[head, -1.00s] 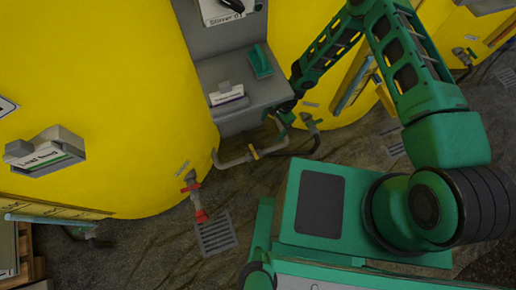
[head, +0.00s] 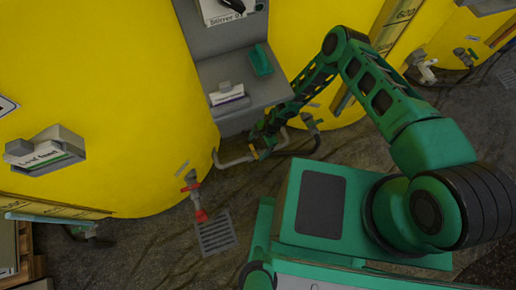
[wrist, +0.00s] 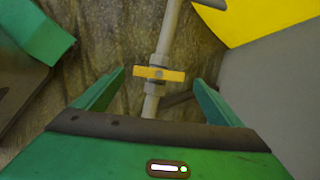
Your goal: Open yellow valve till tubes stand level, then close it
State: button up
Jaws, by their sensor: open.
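The yellow valve (head: 254,153) sits on a grey pipe low between two big yellow tanks. In the wrist view its yellow handle (wrist: 174,75) lies crosswise to the pipe. My gripper (head: 263,143) is at the valve in the head view, partly hidden by my arm. In the wrist view my gripper's open fingers stand either side of the handle, with visible gaps and no clear contact. A pale sight tube with a yellow scale board (head: 62,209) shows on the left tank. Another scale board (head: 398,22) shows on the right. Liquid levels cannot be read.
A red valve (head: 191,187) hangs from the left tank above a floor grate (head: 215,232). A dark hose and tap (head: 311,122) lie close right of my gripper.

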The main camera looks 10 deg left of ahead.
jog(key=shift+x, duration=0.8)
jog(key=c, duration=1.1)
jog(key=shift+o, duration=0.2)
